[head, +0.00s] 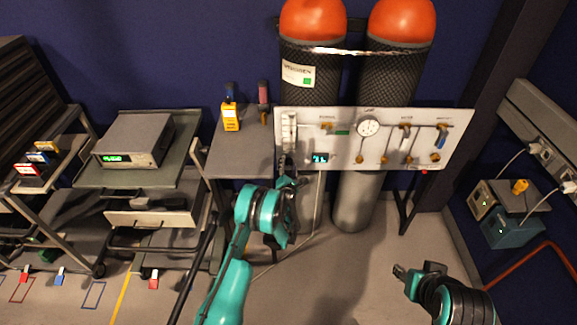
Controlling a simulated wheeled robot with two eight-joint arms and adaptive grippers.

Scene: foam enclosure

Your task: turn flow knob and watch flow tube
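A white gas panel (345,140) stands in front of two gas cylinders. The flow tube (290,132) is a narrow upright clear tube at the panel's left edge; its reading is too small to make out. My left gripper (286,174) is at the panel's lower left corner, just below the tube. The flow knob cannot be made out; the gripper may hide it. I cannot tell whether these fingers are open, shut or touching anything. My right gripper (402,272) is low at the right, over the floor and away from the panel; its finger state is unclear.
The panel also bears a round gauge (368,126), a small lit display (320,158) and several valves. A grey side table (238,158) with a yellow device (231,116) stands left of it. A cart (170,180) is farther left.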

